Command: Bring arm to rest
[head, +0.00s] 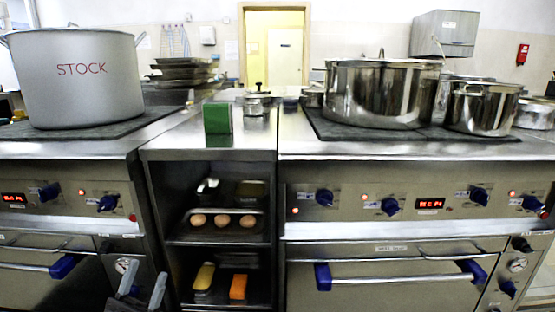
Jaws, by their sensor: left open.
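My left gripper (143,282) shows at the bottom edge, left of centre, with its two grey fingers pointing up and spread apart. Nothing shows between the fingers. It is in front of the left stove's lower front, to the left of the open shelf unit. The rest of my left arm is below the picture. My right gripper does not show.
A large pot marked STOCK (80,85) stands on the left stove. Steel pots (380,98) stand on the right stove. A green block (217,118) stands on the middle counter. The shelves below hold eggs (222,220), a yellow item (204,276) and an orange item (238,287).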

